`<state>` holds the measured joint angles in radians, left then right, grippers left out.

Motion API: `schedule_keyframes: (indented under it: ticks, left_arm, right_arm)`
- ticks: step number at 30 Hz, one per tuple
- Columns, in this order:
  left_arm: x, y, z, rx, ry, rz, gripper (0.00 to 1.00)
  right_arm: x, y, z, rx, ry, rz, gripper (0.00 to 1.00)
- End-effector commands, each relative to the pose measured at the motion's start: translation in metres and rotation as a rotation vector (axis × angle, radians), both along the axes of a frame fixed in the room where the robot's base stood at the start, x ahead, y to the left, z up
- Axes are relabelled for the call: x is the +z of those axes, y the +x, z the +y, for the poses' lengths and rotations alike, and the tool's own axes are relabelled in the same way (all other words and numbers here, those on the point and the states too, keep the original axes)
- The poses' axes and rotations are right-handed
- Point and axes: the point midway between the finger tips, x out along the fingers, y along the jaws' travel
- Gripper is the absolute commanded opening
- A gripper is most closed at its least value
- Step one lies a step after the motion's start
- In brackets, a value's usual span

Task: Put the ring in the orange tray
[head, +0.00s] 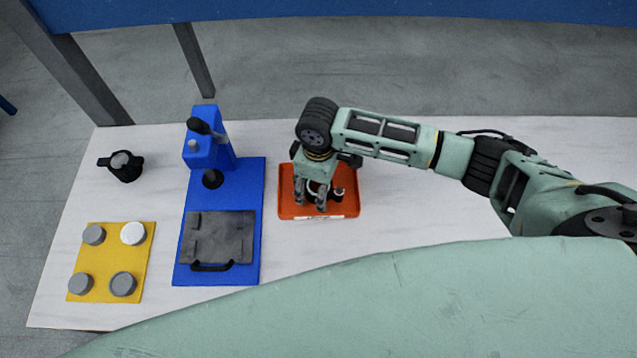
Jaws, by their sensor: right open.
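The orange tray (349,209) lies on the white table, right of the blue stand. My right gripper (315,205) points down over the tray, its fingers open. A small dark piece (338,195), which looks like the ring, is in the tray close beside the fingers. The gripper partly hides it, so its full shape and whether the fingers touch it cannot be told. My left gripper is not in view.
A blue press-like stand (247,185) with a grey plate (217,237) stands left of the tray. A yellow board (110,262) with several round discs lies further left, below a black knobbed part (125,166). The table right of the tray is clear under my arm.

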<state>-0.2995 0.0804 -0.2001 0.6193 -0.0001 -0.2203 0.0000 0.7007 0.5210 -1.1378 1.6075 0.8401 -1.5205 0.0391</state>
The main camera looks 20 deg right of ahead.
Motion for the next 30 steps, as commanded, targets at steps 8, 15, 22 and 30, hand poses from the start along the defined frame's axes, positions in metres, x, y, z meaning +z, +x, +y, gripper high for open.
schedule_keyframes:
  ticks: [8, 15, 22, 30]
  left_arm:
    - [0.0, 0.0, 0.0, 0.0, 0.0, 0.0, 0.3]
    - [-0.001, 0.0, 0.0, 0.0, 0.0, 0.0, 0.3]
    - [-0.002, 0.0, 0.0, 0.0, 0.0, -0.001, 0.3]
    - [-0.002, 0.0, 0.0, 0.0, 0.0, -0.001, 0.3]
  right_arm:
    - [0.009, 0.001, 0.0, 0.001, 0.001, -0.002, 0.7]
    - [0.056, 0.001, 0.0, 0.002, 0.002, -0.004, 0.7]
    - [0.101, 0.001, 0.0, 0.001, 0.001, -0.003, 0.7]
    - [0.123, 0.0, 0.0, 0.0, 0.001, 0.001, 0.7]
